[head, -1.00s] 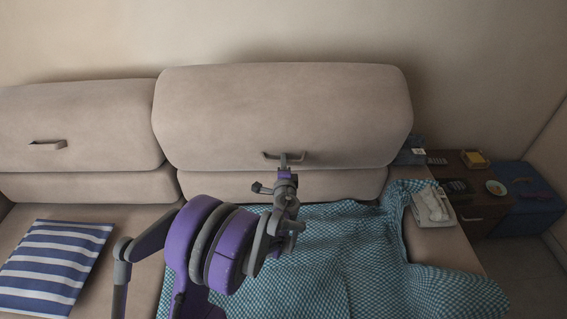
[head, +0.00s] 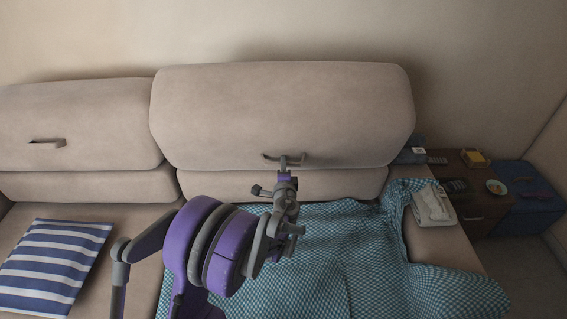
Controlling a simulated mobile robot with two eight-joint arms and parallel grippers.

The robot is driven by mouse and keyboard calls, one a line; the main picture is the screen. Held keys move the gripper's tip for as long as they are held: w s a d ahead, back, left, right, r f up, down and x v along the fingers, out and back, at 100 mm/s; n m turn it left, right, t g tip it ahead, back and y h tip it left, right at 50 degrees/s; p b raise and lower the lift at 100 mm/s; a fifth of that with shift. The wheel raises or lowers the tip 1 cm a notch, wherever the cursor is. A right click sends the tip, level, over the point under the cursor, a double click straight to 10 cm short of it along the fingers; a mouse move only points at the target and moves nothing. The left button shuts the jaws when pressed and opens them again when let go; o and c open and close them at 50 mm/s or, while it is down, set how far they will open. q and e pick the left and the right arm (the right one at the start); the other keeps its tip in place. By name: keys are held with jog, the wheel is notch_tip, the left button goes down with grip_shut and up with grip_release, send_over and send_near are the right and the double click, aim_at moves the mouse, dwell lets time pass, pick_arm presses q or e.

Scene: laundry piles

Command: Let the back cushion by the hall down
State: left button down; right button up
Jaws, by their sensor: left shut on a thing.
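The larger beige back cushion (head: 285,105) stands along the wall on the right part of the sofa. A dark strap-like handle (head: 268,157) sits near its lower front edge. My left gripper (head: 285,162) is shut on this handle, its arm reaching up from the bottom left. The fingertips are small here and partly hidden by the wrist. A second back cushion (head: 75,115), with its own handle (head: 47,141), is on the left, apart from my gripper. My right gripper is not in view.
A teal checked blanket (head: 345,255) covers the seat below. A blue striped pillow (head: 52,265) lies on the left seat. A folded cloth (head: 432,206) lies on the right armrest. A brown side table (head: 478,207) and blue box (head: 528,192) stand at the right.

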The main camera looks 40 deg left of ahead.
aim_at(283, 154)
pick_arm(q)
jog(key=shift+s+d+f, duration=0.1)
jog(key=shift+s+d, duration=0.05)
jog(key=shift+w+a+r, duration=0.2)
jog(key=shift+w+r, duration=0.05)
jog(key=shift+r, duration=0.05)
jog(key=shift+w+a+r+p, duration=0.4)
jog(key=shift+w+a+p, duration=0.1)
jog(key=shift+w, duration=0.1)
jog(key=shift+w+a+r+p, duration=0.35)
jog(key=shift+w+a, duration=0.1)
jog(key=shift+w, duration=0.1)
jog(key=shift+w+a+r+p, duration=0.3)
jog(key=shift+w+a+r, duration=0.05)
jog(key=shift+w+a, duration=0.4)
jog(key=shift+w+a+r, duration=0.1)
jog(key=shift+w+a, duration=0.55)
jog(key=shift+w, duration=0.3)
jog(key=c, duration=0.8)
grip_release()
jog(key=shift+r, duration=0.1)
